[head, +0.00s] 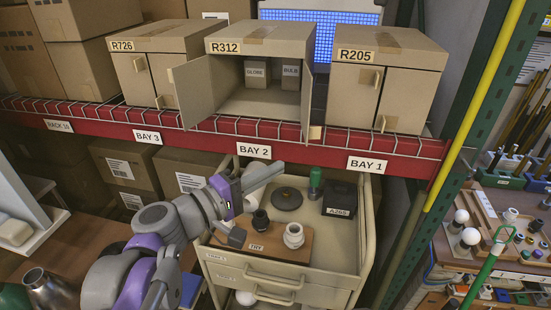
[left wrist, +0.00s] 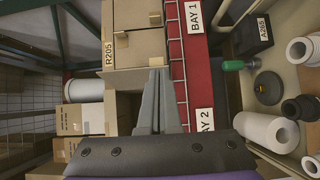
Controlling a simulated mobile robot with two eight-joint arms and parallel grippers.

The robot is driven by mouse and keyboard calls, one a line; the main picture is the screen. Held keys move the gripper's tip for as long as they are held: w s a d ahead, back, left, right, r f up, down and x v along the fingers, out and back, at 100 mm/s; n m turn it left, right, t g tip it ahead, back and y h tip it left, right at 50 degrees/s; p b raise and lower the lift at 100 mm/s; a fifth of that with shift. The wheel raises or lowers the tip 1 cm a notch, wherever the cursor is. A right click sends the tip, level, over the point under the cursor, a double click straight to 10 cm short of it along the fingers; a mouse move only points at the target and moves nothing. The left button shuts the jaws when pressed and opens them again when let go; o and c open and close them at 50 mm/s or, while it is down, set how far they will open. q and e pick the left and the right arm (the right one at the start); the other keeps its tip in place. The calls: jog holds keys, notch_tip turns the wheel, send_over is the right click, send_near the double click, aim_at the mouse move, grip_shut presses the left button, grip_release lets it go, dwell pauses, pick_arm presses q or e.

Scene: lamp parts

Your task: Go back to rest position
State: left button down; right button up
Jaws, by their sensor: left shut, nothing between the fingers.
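My left gripper (head: 274,170) is shut and empty. In the head view it is above the back left of the cart, in front of the red shelf beam. In the left wrist view its closed fingers (left wrist: 158,78) point towards the shelf boxes and touch nothing that I can make out. My right gripper is in neither view.
The red shelf beam (head: 207,139) and wire edge are close to the left gripper. Above stand the open box R312 (head: 262,47) and closed boxes R726 (head: 157,42) and R205 (head: 400,57).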

pick_arm(q)
jog(key=s+a+f+m+g+y, duration=0.25)
jog(key=s+f, duration=0.25)
jog(key=f, duration=0.4)
jog(key=s+a+f+m+g+y, duration=0.25)
jog(key=s+f+y, duration=0.2)
jog(key=f, duration=0.45)
jog(key=s+a+f+m+y, duration=0.1)
jog(key=s+a+f+y, duration=0.2)
jog(key=a+f, duration=0.3)
jog(key=s+a+f+m+y, duration=0.1)
jog(key=s+a+f+y, duration=0.3)
jog(key=a+f, duration=0.2)
jog(key=shift+s+a+f+m, duration=0.2)
jog(key=shift+a+m, duration=0.1)
jog(key=shift+a, duration=0.7)
